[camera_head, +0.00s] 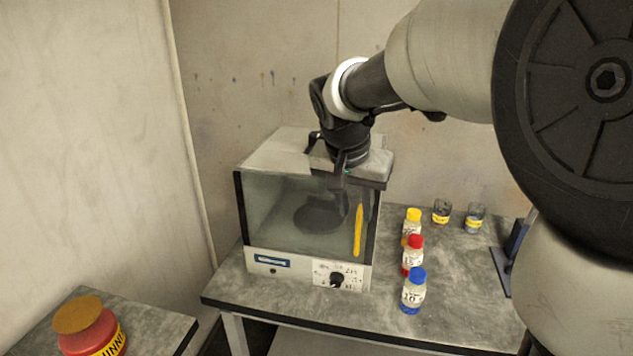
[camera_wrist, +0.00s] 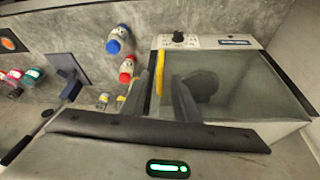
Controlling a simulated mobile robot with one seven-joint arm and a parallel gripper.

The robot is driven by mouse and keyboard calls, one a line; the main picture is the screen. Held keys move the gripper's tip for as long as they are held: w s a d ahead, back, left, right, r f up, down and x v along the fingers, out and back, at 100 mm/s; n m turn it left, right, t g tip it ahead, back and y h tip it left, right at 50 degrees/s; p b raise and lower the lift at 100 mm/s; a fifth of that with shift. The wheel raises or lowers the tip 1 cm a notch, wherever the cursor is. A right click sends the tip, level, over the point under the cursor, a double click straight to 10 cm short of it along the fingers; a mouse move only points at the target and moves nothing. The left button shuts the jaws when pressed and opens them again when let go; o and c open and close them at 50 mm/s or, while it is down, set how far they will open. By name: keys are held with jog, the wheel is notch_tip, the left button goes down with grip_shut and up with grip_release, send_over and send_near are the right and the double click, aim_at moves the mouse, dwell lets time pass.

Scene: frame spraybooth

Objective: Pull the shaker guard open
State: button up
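The shaker (camera_head: 308,268) is a pale box with a clear guard (camera_head: 275,210) across its front, and the guard looks shut. A dark round platform (camera_head: 320,215) shows behind it. The guard's upright yellow handle (camera_head: 358,232) is at the right side of the front; it also shows in the wrist view (camera_wrist: 162,75). My gripper (camera_wrist: 166,98) is open, pointing down by the shaker's upper front edge. In the wrist view the handle appears between the two spread fingers, with no clear contact. The exact gap in depth cannot be told.
Yellow-capped (camera_head: 412,222), red-capped (camera_head: 412,255) and blue-capped (camera_head: 413,292) bottles stand close right of the shaker. Two small jars (camera_head: 442,212) (camera_head: 474,218) stand behind them. A dark blue stand (camera_head: 510,257) is at the bench's right. A red container (camera_head: 88,328) sits lower left.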

aim_at(358, 227)
jog(key=x, duration=0.9)
jog(key=shift+w, duration=0.1)
jog(key=shift+r, duration=0.1)
grip_shut()
